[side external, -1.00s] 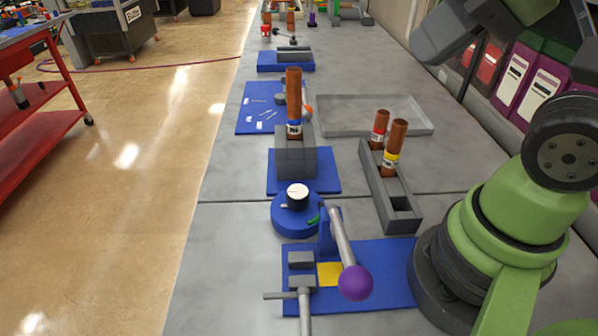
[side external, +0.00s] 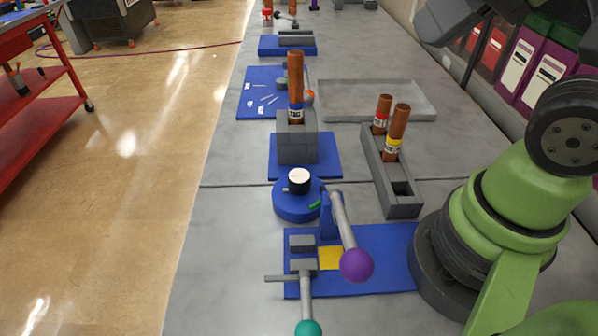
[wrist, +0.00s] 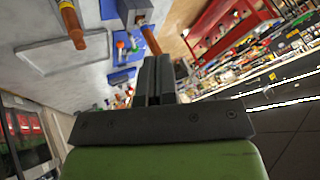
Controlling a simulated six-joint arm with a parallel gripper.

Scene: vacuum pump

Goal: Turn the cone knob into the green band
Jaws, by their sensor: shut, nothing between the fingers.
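The knob (side external: 299,182) is a short black piece with a white top, on a round blue base (side external: 291,211) in the middle of the bench in the side view. A short green band (side external: 315,205) marks the right front of that base. Which way the knob points is too small to tell. My gripper (wrist: 158,62) shows in the wrist view with its dark fingers together and nothing between them. It is outside the side view, and it is apart from the knob, which I cannot make out in the wrist view.
In front of the knob, a grey lever with a purple ball (side external: 356,265) rises from a blue plate (side external: 385,250). A teal ball handle (side external: 308,328) is nearer. Behind stands a grey block (side external: 297,145) with a brown cylinder (side external: 296,72). A grey rack (side external: 403,211) is at right.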

